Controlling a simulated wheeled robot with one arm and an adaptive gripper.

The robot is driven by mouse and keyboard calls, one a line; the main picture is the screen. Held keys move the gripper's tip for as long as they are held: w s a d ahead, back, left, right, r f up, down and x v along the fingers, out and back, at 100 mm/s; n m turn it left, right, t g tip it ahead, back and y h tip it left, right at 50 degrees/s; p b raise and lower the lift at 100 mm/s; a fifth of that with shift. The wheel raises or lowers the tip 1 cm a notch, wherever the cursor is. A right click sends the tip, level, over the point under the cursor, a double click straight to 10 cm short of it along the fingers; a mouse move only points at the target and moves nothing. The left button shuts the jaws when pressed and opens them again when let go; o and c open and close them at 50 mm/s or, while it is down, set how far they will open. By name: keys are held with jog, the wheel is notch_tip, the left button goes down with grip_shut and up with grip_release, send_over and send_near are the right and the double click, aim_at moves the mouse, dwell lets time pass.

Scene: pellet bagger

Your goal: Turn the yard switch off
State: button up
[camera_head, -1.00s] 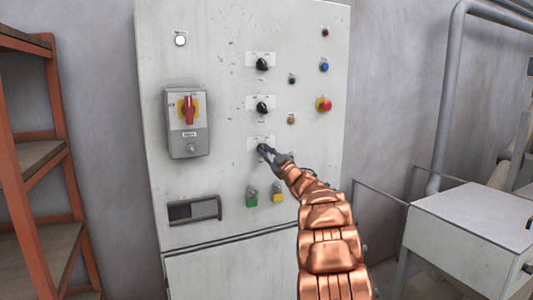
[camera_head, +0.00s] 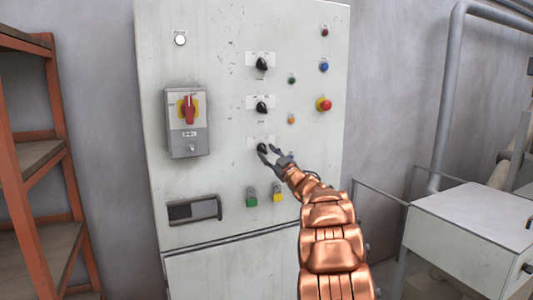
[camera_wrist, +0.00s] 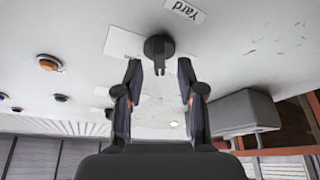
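The yard switch is a black rotary knob (camera_wrist: 159,49) on the pale cabinet, beside a label reading "Yard" (camera_wrist: 185,11) in the wrist view. In the head view it is the lowest of three black knobs (camera_head: 262,147), partly beside my gripper's fingers. My gripper (camera_head: 269,155) is open in front of it. The knob's plate markings are too small to read.
Two similar black knobs (camera_head: 262,64) (camera_head: 262,107) sit above. A red emergency button (camera_head: 324,104) is to the right, and a red-handled isolator box (camera_head: 187,122) to the left. Green (camera_head: 252,199) and yellow (camera_head: 278,195) items sit below. An orange shelf (camera_head: 60,140) stands left.

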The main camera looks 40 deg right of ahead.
jog(key=v, duration=1)
jog(key=shift+s, duration=0.25)
jog(key=shift+a, duration=0.15)
jog(key=w+a+m+g+h+p, duration=0.1)
jog(key=w+a+m+g+h, duration=0.3)
jog(key=a+m+g+h, duration=0.15)
jog(key=s+a+f+m+g+y+p, duration=0.1)
jog(key=s+a+f+g, duration=0.35)
jog(key=a, duration=0.55)
jog(key=s+a+f+m+g+y, duration=0.1)
jog(key=s+a+f+g, duration=0.4)
jog(key=a, duration=0.4)
jog(key=s+a+f+n+g+y, duration=0.1)
jog(key=s+a+f+g+y, duration=0.2)
jog(key=s+a, duration=1)
jog(key=s+a+f+n+g+y+p, duration=0.1)
jog(key=s+a+f+g+y, duration=0.2)
jog(key=s+a, duration=1)
jog(key=s+f+g, duration=0.2)
jog(key=s+f, duration=0.1)
jog(key=s, duration=0.2)
jog(key=shift+s+p, duration=0.3)
jog(key=shift+s, duration=0.1)
jog(key=shift+c, duration=0.4)
